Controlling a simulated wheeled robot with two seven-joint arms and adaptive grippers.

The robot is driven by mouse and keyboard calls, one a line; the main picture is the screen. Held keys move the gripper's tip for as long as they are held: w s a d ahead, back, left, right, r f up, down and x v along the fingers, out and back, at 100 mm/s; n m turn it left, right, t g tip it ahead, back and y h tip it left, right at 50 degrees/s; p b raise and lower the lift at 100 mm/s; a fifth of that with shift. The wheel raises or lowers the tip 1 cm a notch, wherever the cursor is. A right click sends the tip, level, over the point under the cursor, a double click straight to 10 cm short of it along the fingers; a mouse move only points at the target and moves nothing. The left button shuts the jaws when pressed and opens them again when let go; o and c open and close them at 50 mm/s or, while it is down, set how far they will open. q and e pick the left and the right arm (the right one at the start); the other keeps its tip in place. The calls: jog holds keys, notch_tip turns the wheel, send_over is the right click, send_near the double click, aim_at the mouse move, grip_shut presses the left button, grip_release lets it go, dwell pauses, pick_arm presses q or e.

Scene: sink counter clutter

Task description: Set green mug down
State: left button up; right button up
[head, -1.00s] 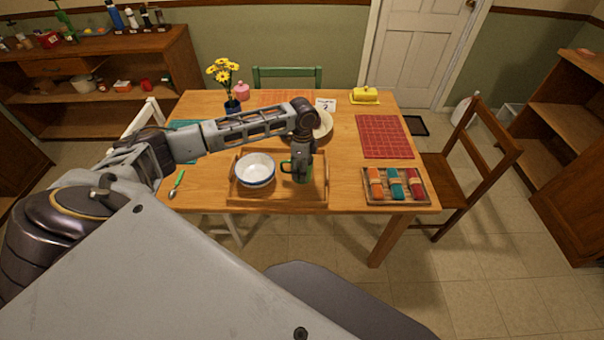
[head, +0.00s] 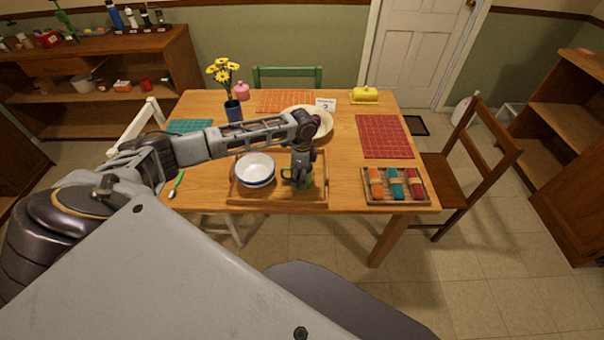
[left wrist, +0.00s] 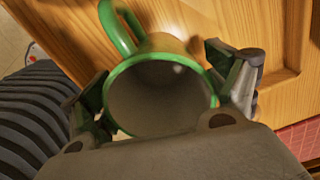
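The green mug (left wrist: 160,95) fills the middle of the left wrist view, its rim up and its handle (left wrist: 122,25) toward the top left. My left gripper (left wrist: 165,90) has a finger on each side of the mug, against its wall. In the head view my left gripper (head: 299,184) hides much of the mug (head: 287,174), whose handle shows at its left. They are over the right part of the wooden tray (head: 270,203). I cannot tell whether the mug's base touches the tray. My right gripper is in neither view.
A white bowl (head: 255,170) with a blue rim sits on the tray, left of the mug. A pale plate (head: 322,124) lies behind my gripper. A spoon (head: 173,190) lies left of the tray.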

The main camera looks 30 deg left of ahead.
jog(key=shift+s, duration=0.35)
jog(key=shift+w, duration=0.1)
pick_arm(q)
jog(key=shift+r, duration=0.6)
notch_tip(320, 180, up, 11)
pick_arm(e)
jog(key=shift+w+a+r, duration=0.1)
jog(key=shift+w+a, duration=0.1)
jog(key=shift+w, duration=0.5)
pick_arm(q)
jog(key=shift+a, duration=0.1)
